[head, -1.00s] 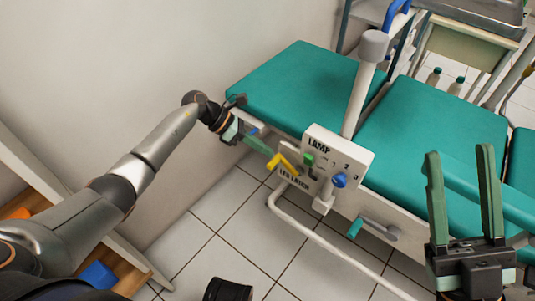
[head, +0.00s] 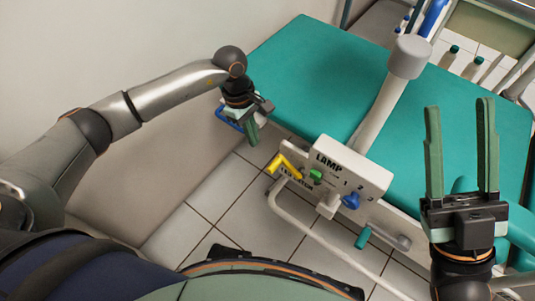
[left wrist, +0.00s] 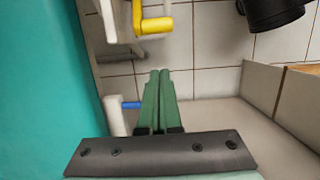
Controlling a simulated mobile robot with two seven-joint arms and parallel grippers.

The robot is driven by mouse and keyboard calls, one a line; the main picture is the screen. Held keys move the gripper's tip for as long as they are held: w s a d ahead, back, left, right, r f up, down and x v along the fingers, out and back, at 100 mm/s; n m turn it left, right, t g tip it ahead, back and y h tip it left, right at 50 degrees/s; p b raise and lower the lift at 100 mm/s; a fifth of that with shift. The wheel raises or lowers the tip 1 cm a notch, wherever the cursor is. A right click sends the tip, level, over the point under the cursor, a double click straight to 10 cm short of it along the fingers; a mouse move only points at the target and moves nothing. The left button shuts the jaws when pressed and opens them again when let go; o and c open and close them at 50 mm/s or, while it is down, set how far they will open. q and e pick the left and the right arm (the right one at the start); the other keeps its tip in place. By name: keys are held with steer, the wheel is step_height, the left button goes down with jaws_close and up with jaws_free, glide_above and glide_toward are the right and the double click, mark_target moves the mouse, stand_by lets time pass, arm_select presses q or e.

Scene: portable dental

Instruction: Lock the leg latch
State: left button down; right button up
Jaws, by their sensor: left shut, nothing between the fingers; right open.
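The yellow leg latch lever (head: 284,163) sits at the left end of the white control panel (head: 352,168), above a partly hidden label. It lies at a slant in the head view. It also shows at the top of the left wrist view (left wrist: 152,23). My left gripper (head: 253,137) is shut and empty, up and left of the lever and apart from it, with its fingers pointing down. Its closed green fingers show in the left wrist view (left wrist: 158,78), below the lever with a gap. My right gripper (head: 460,104) is open and empty above the couch on the right.
The panel also bears a green knob (head: 316,176), a blue knob (head: 351,201) and a white lamp post (head: 392,95). The teal couch (head: 310,75) lies behind. A teal-ended handle (head: 363,237) is lower right. The tiled floor (head: 215,190) is clear left of the panel.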

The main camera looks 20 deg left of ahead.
arm_select(q)
steer(key=shift+f, duration=0.1)
steer(key=w+b+x, duration=0.1)
steer(key=b+x, duration=0.3)
steer(key=x, duration=0.6)
steer(key=s+d+r, duration=0.2)
steer(key=r, duration=0.1)
steer(key=shift+d+r, duration=0.15)
steer(key=shift+d, duration=0.1)
steer(key=shift+r+p, duration=0.15)
steer(key=shift+p, duration=0.2)
